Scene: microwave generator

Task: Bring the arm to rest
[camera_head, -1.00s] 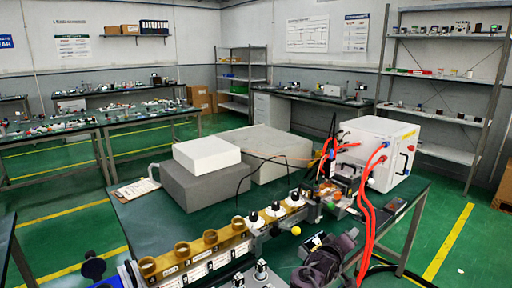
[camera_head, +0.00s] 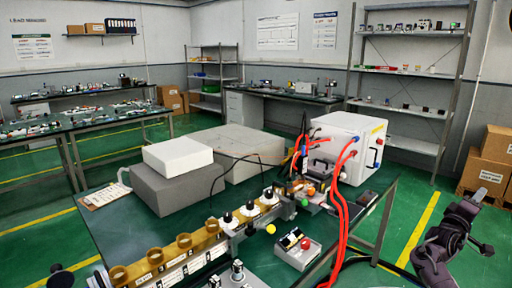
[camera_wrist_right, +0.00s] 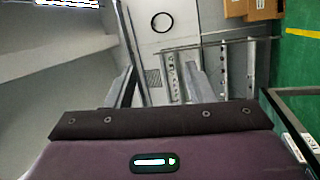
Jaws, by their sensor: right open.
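My right arm and gripper (camera_head: 470,222) are dark purple-grey and stand at the right edge of the head view, over the green floor to the right of the workbench (camera_head: 112,222). The right gripper is open and no object shows in it. It is clear of the bench and apart from everything on it. In the right wrist view the gripper's body fills the lower part, with its fingers (camera_wrist_right: 160,85) reaching away above it.
The bench holds a white box with red cables (camera_head: 345,148), grey and white blocks (camera_head: 178,185), a rail with brown rings (camera_head: 183,241) and a small box with a red button (camera_head: 298,248). Cardboard boxes (camera_head: 490,165) stand behind the right gripper. Floor around it is open.

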